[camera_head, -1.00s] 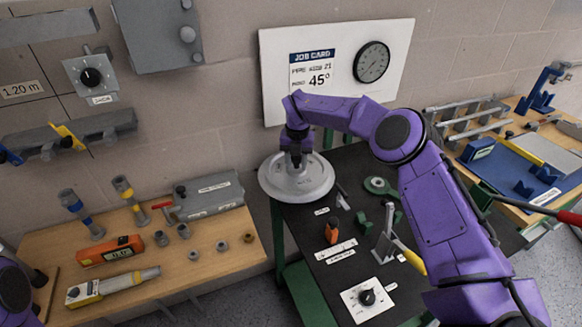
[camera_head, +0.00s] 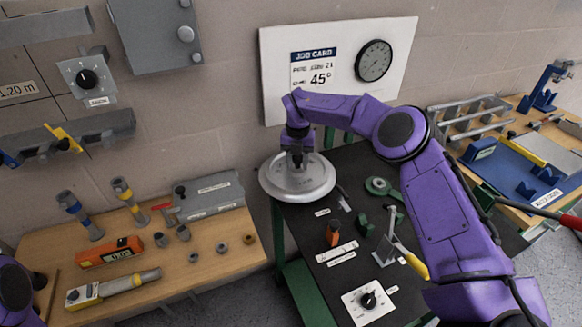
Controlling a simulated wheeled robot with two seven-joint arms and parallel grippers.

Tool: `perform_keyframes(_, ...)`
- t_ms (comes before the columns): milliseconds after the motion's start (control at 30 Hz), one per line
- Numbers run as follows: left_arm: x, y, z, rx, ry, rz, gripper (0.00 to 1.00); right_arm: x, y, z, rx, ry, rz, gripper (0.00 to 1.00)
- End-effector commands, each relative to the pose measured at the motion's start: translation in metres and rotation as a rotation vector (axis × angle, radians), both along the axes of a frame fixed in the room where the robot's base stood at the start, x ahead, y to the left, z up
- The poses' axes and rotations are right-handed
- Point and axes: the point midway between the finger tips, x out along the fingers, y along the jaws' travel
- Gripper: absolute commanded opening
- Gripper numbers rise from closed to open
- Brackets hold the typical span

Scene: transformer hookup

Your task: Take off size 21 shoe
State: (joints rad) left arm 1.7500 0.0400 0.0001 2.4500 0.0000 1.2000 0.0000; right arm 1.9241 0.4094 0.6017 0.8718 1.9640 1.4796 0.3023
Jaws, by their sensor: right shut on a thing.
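The gripper hides that centre, and I cannot tell whether the disc is lifted or resting. The job card (camera_head: 317,68) on the wall board reads pipe size 21 and 45°. My left gripper is out of view; only a bit of that arm shows at the lower left.
The black bench (camera_head: 300,235) holds an orange block (camera_head: 333,234), a yellow-handled lever (camera_head: 414,262) and a dial plate (camera_head: 368,300). A wooden table (camera_head: 215,270) with fittings and tools stands left. The wall is close behind the disc.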

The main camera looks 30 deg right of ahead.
Motion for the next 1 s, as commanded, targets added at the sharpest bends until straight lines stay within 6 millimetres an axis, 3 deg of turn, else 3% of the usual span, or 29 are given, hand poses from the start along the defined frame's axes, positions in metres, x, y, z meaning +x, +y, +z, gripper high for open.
perform_keyframes(467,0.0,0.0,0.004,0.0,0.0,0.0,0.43,0.004,-0.001,0.013,-0.004,-0.014,-0.001,0.0)
perform_keyframes(500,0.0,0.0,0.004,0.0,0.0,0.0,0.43,0.004,-0.001,0.013,-0.004,-0.014,-0.001,0.52)
perform_keyframes(567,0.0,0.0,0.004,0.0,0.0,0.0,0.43,0.004,-0.001,0.013,-0.002,-0.014,-0.001,0.69)
perform_keyframes(833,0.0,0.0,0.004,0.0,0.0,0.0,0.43,0.003,0.0,0.012,-0.001,-0.009,0.0,0.69)
perform_keyframes(1000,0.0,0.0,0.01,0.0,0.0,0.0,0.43,0.003,0.0,0.023,0.0,-0.012,0.0,0.69)
